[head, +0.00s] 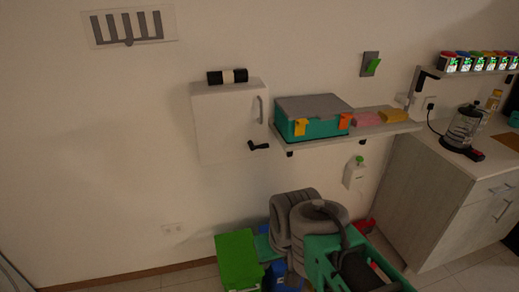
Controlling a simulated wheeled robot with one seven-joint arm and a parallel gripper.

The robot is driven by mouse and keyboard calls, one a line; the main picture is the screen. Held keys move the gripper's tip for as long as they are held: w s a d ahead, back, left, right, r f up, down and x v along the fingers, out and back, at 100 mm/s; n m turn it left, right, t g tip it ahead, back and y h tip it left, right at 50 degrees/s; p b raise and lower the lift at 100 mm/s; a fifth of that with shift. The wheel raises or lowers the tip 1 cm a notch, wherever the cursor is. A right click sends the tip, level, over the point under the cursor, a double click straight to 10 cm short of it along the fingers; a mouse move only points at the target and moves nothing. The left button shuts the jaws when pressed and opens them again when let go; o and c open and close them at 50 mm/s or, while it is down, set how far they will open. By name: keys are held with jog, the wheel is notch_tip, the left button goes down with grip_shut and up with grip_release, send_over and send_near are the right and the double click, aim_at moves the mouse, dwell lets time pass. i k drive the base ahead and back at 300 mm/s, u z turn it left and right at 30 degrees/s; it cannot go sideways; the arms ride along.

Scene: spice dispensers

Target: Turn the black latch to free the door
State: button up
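A white wall cabinet (222,125) with a shut door hangs left of the shelf. A small black latch (258,146) sits at the lower right edge of its door. The latch lies roughly level, with its free end pointing right past the door's edge. A grey upright handle (261,109) is on the same side, above the latch. The details of the latch's pivot are too small to tell. I cannot make out my gripper in the head view, and nothing touches the latch.
A shelf (290,143) just right of the latch bears a teal case (310,128). Bulky grey and teal shapes and a green box (238,262) stand below.

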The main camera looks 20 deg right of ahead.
aim_at(262, 146)
jog(key=k, duration=0.45)
jog(key=z, duration=0.8)
jog(key=i, duration=0.8)
jog(key=u, duration=2.4)
